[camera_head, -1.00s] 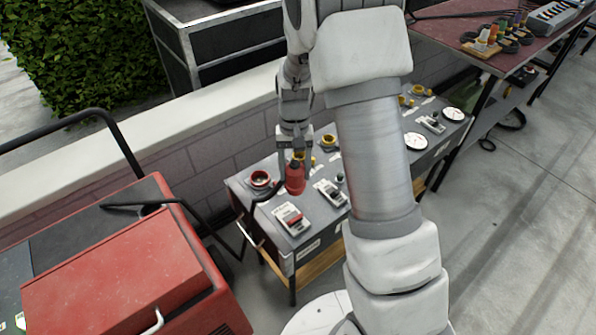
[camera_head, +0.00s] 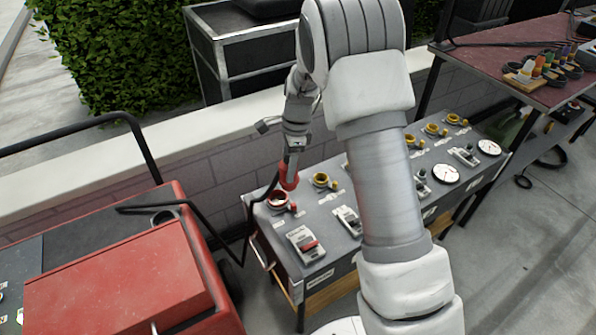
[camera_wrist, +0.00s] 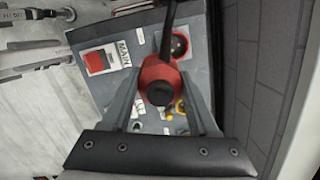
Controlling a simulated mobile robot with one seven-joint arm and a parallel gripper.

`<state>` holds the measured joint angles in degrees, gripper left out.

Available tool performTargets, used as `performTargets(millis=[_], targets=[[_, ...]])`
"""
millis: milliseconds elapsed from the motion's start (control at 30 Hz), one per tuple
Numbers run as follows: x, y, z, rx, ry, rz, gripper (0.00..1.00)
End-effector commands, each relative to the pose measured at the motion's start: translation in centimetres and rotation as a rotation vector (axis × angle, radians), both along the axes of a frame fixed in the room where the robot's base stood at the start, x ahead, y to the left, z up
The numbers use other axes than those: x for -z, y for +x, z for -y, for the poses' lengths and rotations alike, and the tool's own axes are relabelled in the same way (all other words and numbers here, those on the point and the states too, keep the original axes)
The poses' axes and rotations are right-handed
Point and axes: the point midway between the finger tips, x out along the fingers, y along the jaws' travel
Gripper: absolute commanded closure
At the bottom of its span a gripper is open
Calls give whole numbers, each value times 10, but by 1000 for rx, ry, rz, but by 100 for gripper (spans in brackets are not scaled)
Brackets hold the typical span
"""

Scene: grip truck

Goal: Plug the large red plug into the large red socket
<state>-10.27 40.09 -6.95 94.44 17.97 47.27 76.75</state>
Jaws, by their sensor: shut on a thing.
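The large red plug (camera_head: 289,176) is held in my gripper (camera_head: 291,160), above the panel and apart from it. A black cable hangs from the plug down past the panel's left edge. The large red socket (camera_head: 277,200) is a red ring at the panel's left back corner. In the head view the plug appears just above and right of it. In the wrist view the plug (camera_wrist: 160,82) sits between both fingers of my gripper (camera_wrist: 158,88). The socket (camera_wrist: 180,46) shows beyond it, its opening uncovered but its left side partly behind the cable.
The grey panel table (camera_head: 325,222) also carries a red-switch box (camera_head: 306,243), a yellow socket (camera_head: 321,180) and white gauges (camera_head: 446,175). A brick wall (camera_head: 215,180) stands close behind. A red machine (camera_head: 115,280) is at the left. My arm hides part of the panel.

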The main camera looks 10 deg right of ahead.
Motion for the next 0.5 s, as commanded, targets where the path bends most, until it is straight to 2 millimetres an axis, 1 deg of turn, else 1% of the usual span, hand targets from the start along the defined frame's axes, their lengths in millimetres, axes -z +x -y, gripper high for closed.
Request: performTargets(millis=[100,300,500], targets=[[2,10,-10,134,0,4,100],[3,22,-24,336,0,3,100],[3,29,-32,457,0,2,100]])
